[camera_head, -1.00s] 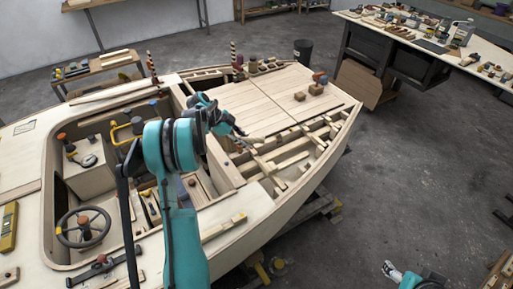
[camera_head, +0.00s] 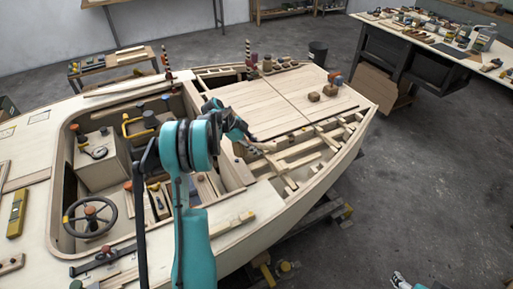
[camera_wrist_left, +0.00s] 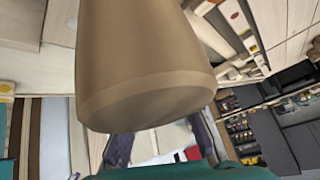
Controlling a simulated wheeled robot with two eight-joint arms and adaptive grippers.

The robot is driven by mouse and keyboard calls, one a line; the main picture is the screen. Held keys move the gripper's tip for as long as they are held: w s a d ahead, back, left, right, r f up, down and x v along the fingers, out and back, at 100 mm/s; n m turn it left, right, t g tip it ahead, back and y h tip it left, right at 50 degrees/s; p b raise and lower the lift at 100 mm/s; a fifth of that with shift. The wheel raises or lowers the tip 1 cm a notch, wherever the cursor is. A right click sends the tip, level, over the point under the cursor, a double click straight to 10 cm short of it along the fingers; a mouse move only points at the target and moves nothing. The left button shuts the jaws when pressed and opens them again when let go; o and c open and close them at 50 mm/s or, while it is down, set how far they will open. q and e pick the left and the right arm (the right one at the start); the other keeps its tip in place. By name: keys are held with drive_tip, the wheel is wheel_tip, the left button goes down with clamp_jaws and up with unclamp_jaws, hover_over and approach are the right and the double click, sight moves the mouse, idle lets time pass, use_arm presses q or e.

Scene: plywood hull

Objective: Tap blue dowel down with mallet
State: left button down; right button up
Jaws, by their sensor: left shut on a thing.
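My left gripper (camera_head: 248,136) reaches over the open, slatted part of the hull. In the left wrist view its dark fingers (camera_wrist_left: 160,143) show behind a large tan, rounded wooden body, which looks like the mallet head (camera_wrist_left: 145,65) and fills the upper middle close to the camera. The gripper is shut on the mallet, though the handle and the grip itself are mostly hidden. A small blue thing (camera_head: 337,81) sits by the brown blocks on the planked deck; I cannot tell whether it is the blue dowel. Only a small part of my right arm shows at the bottom edge.
Wooden beams (camera_head: 300,160) cross the open bay below my left gripper. A steering wheel (camera_head: 88,216) stands in the cockpit at left. A workbench (camera_head: 440,38) with tools is at the far right, with clear floor before it.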

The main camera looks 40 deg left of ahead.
use_arm(q)
wheel_tip(320, 180, down, 5)
drive_tip(key=b, duration=0.4)
wheel_tip(320, 180, up, 5)
drive_tip(key=p, duration=0.3)
drive_tip(key=shift+r+p, duration=0.1)
drive_tip(key=shift+p, duration=0.3)
